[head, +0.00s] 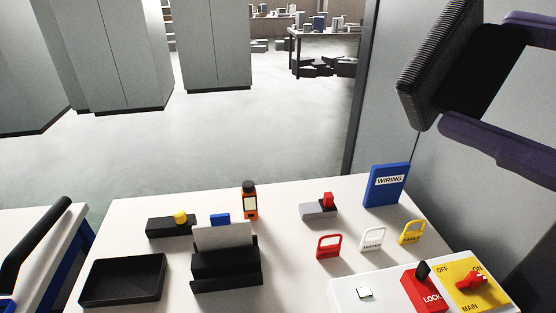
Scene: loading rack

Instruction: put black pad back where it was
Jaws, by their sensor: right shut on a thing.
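My right gripper (477,70) is at the upper right, high above the table's right side. Its two dark purple fingers are shut on a black pad (437,62), a thick dark block with a ribbed grey edge, held tilted in the air. Part of the pad is cut off by the top of the picture. On the table, a black shallow tray (123,283) lies at the front left. A black stepped holder (226,274) with a grey card (222,237) stands beside it. My left gripper is not in view.
The white table (290,205) also holds an orange bottle (250,202), a blue WIRING binder (387,186), red (328,246), white (372,239) and yellow (411,232) tags, and a switch panel (350,297). A grey wall (400,150) stands close on the right.

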